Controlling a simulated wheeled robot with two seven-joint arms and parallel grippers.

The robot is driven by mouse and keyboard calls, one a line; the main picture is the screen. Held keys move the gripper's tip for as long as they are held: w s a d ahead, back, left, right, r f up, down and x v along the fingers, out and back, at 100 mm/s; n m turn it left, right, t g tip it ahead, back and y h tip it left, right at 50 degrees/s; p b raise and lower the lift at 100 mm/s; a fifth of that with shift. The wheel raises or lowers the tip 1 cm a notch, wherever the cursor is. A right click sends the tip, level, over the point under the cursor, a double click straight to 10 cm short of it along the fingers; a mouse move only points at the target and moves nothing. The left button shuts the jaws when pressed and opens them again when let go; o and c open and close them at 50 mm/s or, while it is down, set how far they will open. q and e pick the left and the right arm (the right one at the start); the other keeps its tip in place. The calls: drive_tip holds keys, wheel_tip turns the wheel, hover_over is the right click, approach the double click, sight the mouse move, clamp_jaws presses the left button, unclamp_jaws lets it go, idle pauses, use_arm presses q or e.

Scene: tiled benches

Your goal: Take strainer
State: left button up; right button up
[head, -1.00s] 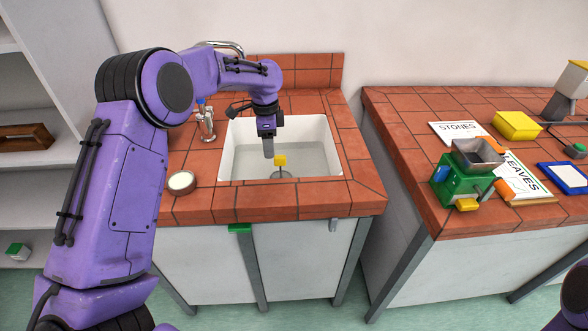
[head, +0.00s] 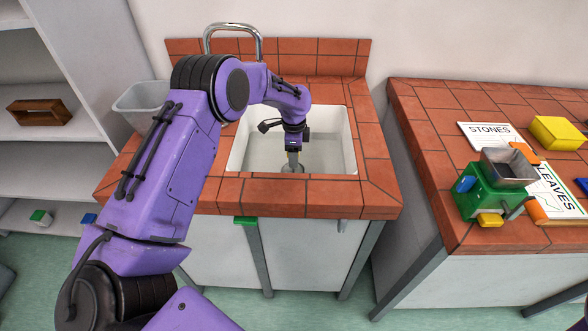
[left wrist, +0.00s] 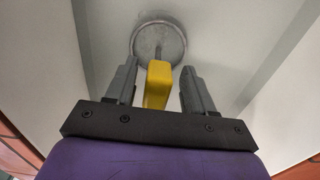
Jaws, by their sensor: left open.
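The strainer is a grey round disc with a thin stem and a yellow handle on top. In the left wrist view its yellow handle (left wrist: 158,84) stands between the two open fingers of my left gripper (left wrist: 158,90), with a gap on each side. The disc (left wrist: 158,28) lies on the sink floor beyond the fingertips. In the head view my left gripper (head: 293,165) reaches down into the white sink (head: 335,155), and the strainer is mostly hidden behind it and the sink's front edge. My right gripper is not in view.
The sink is set in a red tiled bench (head: 300,195) with a tap (head: 232,28) behind. A grey tub (head: 140,100) stands at the back left. The right bench holds a green machine (head: 490,195), a yellow block (head: 557,132) and the STONES and LEAVES sheets.

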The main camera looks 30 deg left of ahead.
use_arm(q)
drive_tip(key=shift+s+r, duration=0.25)
drive_tip(key=shift+s, duration=0.05)
drive_tip(key=shift+f, duration=0.1)
clamp_jaws()
